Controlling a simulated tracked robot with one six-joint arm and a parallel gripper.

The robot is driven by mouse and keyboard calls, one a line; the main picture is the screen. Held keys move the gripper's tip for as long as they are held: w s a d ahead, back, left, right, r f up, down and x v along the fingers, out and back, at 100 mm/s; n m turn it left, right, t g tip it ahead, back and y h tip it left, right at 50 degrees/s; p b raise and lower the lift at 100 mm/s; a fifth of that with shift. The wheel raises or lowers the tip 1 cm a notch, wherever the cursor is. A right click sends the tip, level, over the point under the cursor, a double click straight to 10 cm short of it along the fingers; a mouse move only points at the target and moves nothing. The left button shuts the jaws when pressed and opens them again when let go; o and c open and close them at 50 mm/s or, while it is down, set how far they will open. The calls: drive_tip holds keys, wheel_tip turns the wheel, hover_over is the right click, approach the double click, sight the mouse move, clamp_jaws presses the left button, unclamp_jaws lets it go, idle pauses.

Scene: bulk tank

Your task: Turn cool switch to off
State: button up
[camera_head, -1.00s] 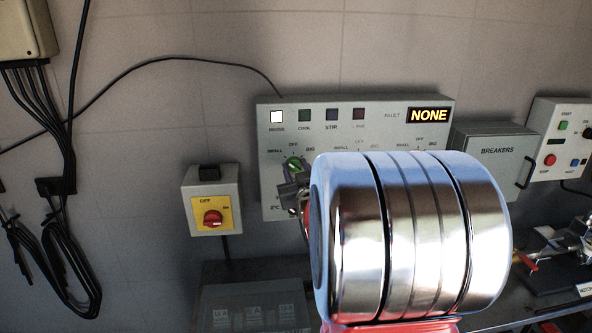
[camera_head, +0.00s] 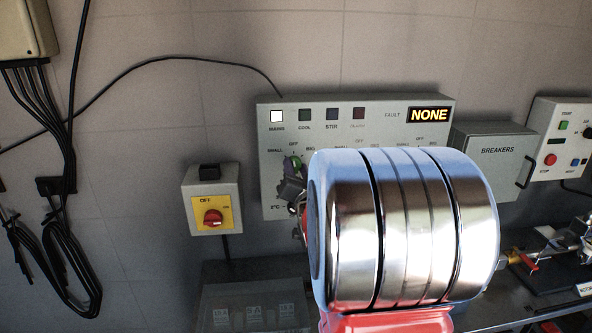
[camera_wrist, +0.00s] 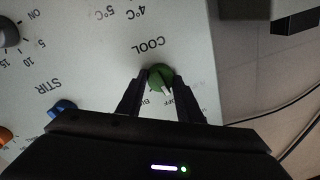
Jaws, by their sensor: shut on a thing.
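The green cool switch (camera_wrist: 160,77) is a round knob under the word COOL on a pale grey control panel (camera_wrist: 185,40), which appears upside down in the wrist view. My gripper (camera_wrist: 161,84) is shut on the knob, with one dark finger on each side. In the head view the green knob (camera_head: 292,161) shows at the panel's left, partly covered by my gripper (camera_head: 292,186). The pointer's exact setting is hard to read between the fingers. The OFF and small/big labels around it are partly hidden.
My shiny arm covers the panel's lower right. A breakers box (camera_head: 497,160) is at right. The wrist view shows a blue stir knob (camera_wrist: 62,107) and a grey knob (camera_wrist: 8,33) nearby.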

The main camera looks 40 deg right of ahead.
drive_tip(key=shift+f+m, duration=0.15)
drive_tip(key=shift+m, duration=0.95)
drive_tip(key=o, duration=1.1)
drive_tip(key=shift+c, duration=0.2)
